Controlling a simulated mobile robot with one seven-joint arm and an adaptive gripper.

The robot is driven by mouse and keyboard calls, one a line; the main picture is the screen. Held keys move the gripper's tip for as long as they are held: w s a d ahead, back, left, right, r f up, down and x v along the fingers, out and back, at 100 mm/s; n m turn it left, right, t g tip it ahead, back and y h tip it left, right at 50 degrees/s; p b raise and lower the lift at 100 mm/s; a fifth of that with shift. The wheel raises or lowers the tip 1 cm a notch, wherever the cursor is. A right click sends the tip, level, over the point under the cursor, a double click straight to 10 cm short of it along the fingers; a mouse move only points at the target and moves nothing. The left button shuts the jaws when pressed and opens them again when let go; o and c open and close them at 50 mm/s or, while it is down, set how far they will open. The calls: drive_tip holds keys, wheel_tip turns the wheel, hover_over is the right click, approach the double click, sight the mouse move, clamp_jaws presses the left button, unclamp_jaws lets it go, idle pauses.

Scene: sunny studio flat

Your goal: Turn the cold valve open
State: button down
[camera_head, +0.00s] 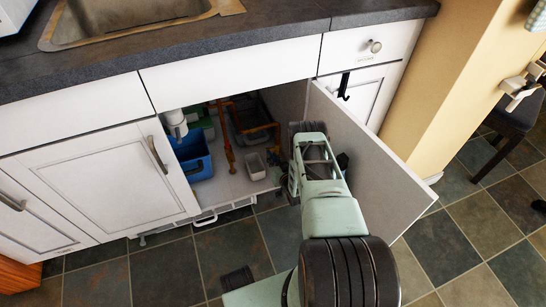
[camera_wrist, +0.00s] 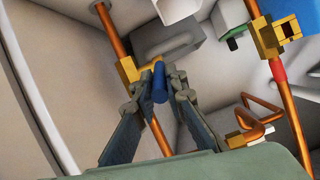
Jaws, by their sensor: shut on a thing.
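In the wrist view a brass valve body (camera_wrist: 128,69) sits on a copper pipe that runs down the picture. A blue valve handle (camera_wrist: 160,84) stands out beside it. My gripper (camera_wrist: 160,78) is shut on this blue handle, with one fingertip on each side. The fingers hide part of the handle and the pipe behind. In the head view my arm reaches into the open sink cabinet, close to the open door. My fingertips and the held valve are hidden there behind my arm.
The open cabinet door (camera_head: 370,160) stands right beside my arm. A blue bin (camera_head: 194,158), a small white container (camera_head: 255,166) and copper pipes (camera_head: 227,150) are inside the cabinet. In the wrist view another brass fitting (camera_wrist: 266,38) is on a right-hand pipe. The counter (camera_head: 270,38) overhangs above.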

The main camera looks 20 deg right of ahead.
drive_tip(key=shift+w+r, duration=0.1)
drive_tip(key=shift+w, duration=0.05)
drive_tip(key=c, duration=2)
unclamp_jaws()
drive_tip(key=shift+o, duration=0.2)
drive_tip(key=v, duration=0.7)
drive_tip(key=shift+s, duration=0.3)
drive_tip(key=shift+r, duration=0.1)
